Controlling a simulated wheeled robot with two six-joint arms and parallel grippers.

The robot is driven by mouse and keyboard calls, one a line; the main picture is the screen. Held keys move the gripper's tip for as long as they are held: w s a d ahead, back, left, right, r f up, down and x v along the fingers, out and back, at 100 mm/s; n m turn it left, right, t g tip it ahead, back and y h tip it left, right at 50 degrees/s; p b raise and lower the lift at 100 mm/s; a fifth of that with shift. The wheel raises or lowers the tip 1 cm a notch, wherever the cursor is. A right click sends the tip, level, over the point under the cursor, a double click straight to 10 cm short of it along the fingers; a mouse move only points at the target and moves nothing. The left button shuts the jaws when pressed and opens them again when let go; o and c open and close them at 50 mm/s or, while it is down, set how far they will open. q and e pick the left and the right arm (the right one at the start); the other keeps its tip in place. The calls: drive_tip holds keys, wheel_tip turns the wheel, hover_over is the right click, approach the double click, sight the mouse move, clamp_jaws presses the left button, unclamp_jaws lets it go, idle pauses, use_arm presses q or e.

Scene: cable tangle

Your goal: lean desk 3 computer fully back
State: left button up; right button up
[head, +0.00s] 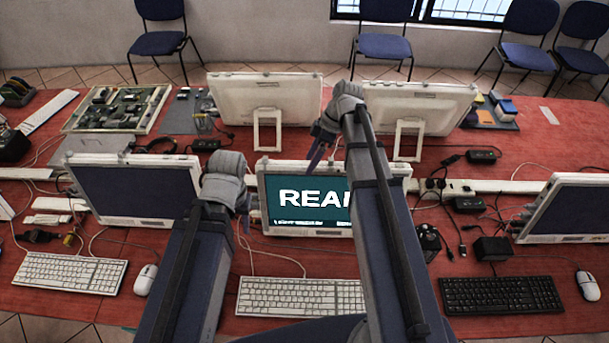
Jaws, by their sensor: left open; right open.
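Several all-in-one computers stand on the red table; no desk number is readable, so I cannot tell which is desk 3. The middle front computer (303,215) has a lit teal screen reading "REA", the rest hidden behind my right arm. It faces me, tilted back somewhat. My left gripper (244,222) is open at its left edge; whether it touches cannot be told. My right gripper (318,158) is open and empty, in front of or above its top edge. A dark-screened computer (135,190) stands to the left, and another (572,210) at the right edge.
Two computers seen from behind, the left one (265,97) and the right one (425,100), stand at the back on stands. A white keyboard (290,296), a black keyboard (500,295), a white mouse (145,279), power adapters (492,249) and loose cables crowd the front.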

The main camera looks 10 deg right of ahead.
drive_tip(key=b+x, duration=0.4)
drive_tip(key=x, duration=0.1)
drive_tip(key=shift+s+f, duration=0.1)
drive_tip(key=shift+f, duration=0.05)
clamp_jaws()
idle(0.5)
idle(0.8)
